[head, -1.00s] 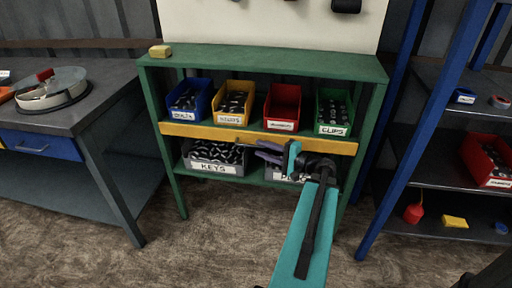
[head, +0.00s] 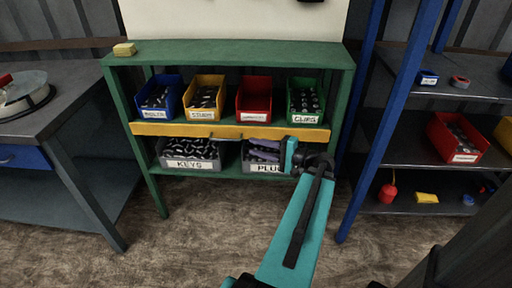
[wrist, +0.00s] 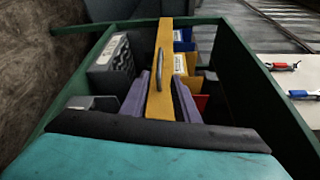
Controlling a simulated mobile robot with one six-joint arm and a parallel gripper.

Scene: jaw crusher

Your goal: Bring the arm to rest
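My teal arm reaches from the lower right toward the green shelf unit (head: 240,52) in the head view. My gripper (head: 264,150) has purple fingers, small in the head view, in front of the lower shelf near the grey bin labelled PLU... (head: 262,168). In the wrist view my gripper (wrist: 158,100) shows its two purple fingers apart, with nothing held between them. The yellow front bar (head: 170,130) with its small handle (wrist: 159,68) appears behind the gap between the fingers. I cannot tell how far the fingertips are from the bar.
The unit holds blue, yellow, red and green bins (head: 305,101) above and a grey KEYS bin (head: 190,163) below. A grey workbench (head: 75,100) stands left, a blue-framed rack (head: 380,120) right. The floor (head: 195,240) in front is clear.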

